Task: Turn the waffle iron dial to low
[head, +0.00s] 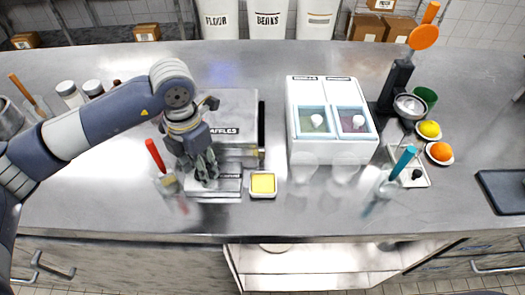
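The waffle iron (236,103) is a silver box with a partly covered label ending in "AFFLES", left of the middle of the steel counter. My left gripper (205,172) hangs fingers-down at its front left side, in front of a low silver front part (229,184) with a small label. The dial cannot be made out; the gripper and forearm cover the left part of the iron's front. The dark fingers lie close together and I cannot tell whether they touch anything. My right gripper is not in view.
A small dish of yellow batter or butter (263,184) sits just right of the gripper. A white two-bin dispenser (330,110) stands right of the iron. The counter's front middle is clear.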

